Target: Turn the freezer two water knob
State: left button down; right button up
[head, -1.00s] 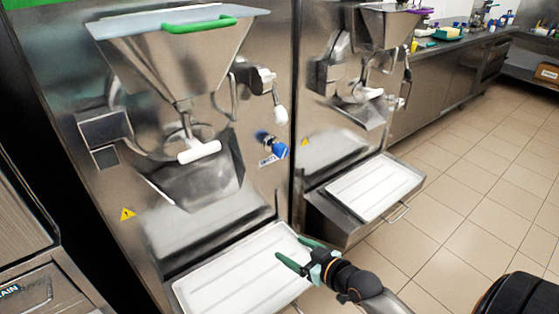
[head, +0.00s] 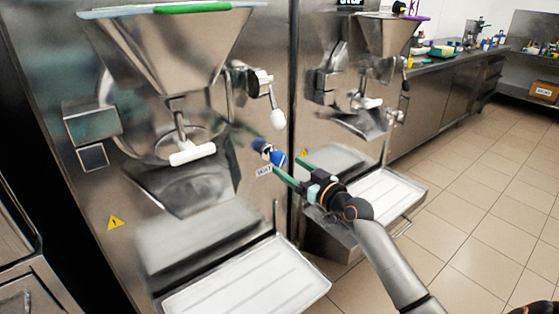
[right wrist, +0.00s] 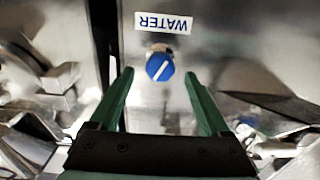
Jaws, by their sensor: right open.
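The blue water knob (head: 278,158) sticks out from the steel front of the nearer freezer (head: 65,180), above a white label (head: 264,172). In the right wrist view the knob (right wrist: 160,66) has a white slanted line, and the label (right wrist: 164,24) reads WATER, upside down. My right gripper (head: 285,164) is open and empty, its green fingers pointing at the knob. In the right wrist view the knob shows between the fingertips (right wrist: 159,75), with space on both sides. I cannot tell whether the tips reach past it. My left gripper is not in view.
A white-handled lever (head: 276,118) hangs above the knob. A white tray (head: 245,285) juts out below on the nearer freezer. The second freezer (head: 350,125) and its tray (head: 400,188) stand to the right. Tiled floor (head: 490,200) is clear at the right.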

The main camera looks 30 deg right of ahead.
aim_at(282, 162)
jog(key=shift+w+a, duration=0.15)
jog(key=shift+w, duration=1.2)
jog(key=shift+w+a, duration=0.1)
jog(key=shift+w, duration=1.2)
grip_shut()
